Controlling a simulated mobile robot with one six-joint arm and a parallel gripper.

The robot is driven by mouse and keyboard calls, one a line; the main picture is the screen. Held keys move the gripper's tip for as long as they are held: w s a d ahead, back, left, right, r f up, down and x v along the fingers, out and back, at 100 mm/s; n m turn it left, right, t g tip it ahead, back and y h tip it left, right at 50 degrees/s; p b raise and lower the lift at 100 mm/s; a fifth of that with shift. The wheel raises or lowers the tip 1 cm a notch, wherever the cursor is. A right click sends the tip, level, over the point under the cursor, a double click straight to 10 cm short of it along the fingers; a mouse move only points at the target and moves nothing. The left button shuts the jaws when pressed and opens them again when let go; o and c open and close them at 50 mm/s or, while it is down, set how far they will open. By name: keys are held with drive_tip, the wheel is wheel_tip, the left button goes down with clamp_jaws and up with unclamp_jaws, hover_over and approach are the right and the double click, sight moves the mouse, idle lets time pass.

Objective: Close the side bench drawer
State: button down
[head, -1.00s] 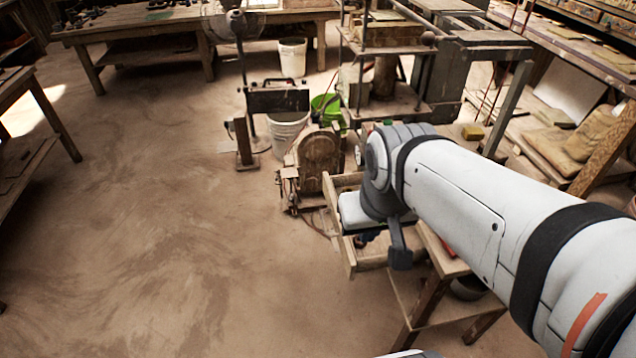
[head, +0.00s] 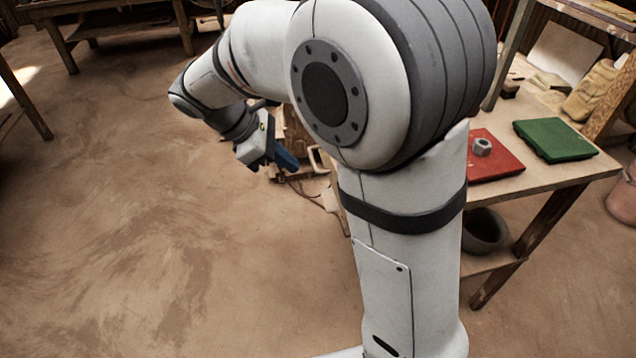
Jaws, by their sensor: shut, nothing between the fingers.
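The side bench (head: 540,178) stands at the right, with a wooden top, legs and a lower shelf. My arm covers its left side, where the drawer is. A small wooden piece (head: 329,198) and a pale loop (head: 317,158) show just left of my arm; I cannot tell whether they belong to the drawer. How far the drawer stands open is hidden. My gripper (head: 288,161) is shut and empty, with blue fingers. It is left of the bench and just left of the pale loop; I cannot tell if they touch.
On the bench top lie a red plate (head: 492,160) with a grey nut (head: 482,146) on it, and a green plate (head: 555,140). A dark bowl (head: 484,230) sits on the shelf below. A pot (head: 622,195) stands at the right edge. The floor at left is open.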

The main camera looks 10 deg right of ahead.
wheel_tip(320, 180, down, 3)
drive_tip(key=w+a+n+h+b, duration=0.1)
drive_tip(key=w+a+n, duration=0.1)
drive_tip(key=d+r+b+x, duration=0.1)
drive_tip(key=b+x, duration=0.3)
drive_tip(key=x, duration=0.8)
drive_tip(key=shift+w+d+r, duration=0.25)
drive_tip(key=shift+w+d, duration=0.05)
drive_tip(key=shift+d, duration=0.3)
